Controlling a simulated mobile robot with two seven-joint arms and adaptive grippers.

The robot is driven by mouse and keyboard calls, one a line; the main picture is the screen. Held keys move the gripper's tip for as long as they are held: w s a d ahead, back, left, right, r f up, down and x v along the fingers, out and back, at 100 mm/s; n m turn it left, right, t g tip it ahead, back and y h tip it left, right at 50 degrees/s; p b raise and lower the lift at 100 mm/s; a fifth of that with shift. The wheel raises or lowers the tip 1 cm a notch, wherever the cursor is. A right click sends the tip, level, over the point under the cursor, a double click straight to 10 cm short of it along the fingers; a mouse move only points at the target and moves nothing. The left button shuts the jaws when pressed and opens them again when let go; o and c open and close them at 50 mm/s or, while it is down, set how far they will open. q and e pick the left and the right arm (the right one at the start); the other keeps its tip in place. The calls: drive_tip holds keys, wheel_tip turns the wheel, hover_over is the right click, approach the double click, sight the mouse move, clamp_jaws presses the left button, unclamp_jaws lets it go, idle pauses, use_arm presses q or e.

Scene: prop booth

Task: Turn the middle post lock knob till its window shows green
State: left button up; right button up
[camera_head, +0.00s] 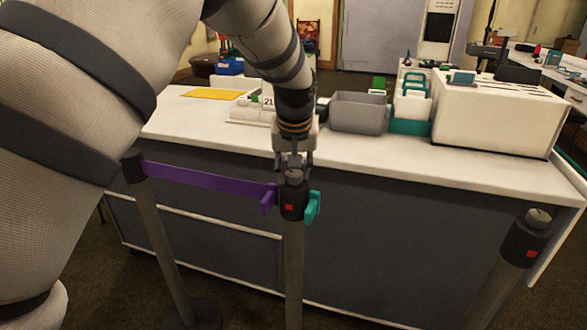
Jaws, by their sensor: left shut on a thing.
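The middle post (293,262) stands upright in front of the counter, with a dark head at its top. A small window (289,207) on that head shows red. The lock knob (294,175) is a small grey piece on top of the head. My left gripper (293,170) comes down from above and is shut on the knob, its fingers partly hiding it. A purple belt (210,180) runs from the left post (161,235) to a purple clip on the middle head. A teal clip (313,207) sits on its right side. My right gripper is not in view.
A right post (524,240) with a red window and a knob stands at the lower right. The white counter (410,165) behind holds a grey bin (358,112), a white box (495,112) and a yellow sheet (212,93). Space between middle and right posts is clear.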

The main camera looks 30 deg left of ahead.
use_arm(q)
drive_tip(key=shift+f+n+g+y, duration=0.15)
drive_tip(key=shift+n+g+y, duration=0.4)
drive_tip(key=shift+n, duration=1.35)
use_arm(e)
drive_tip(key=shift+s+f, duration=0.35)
use_arm(q)
drive_tip(key=shift+d, duration=0.1)
drive_tip(key=o, duration=1.1)
drive_tip(key=v, duration=1.2)
drive_tip(key=shift+w, duration=0.2)
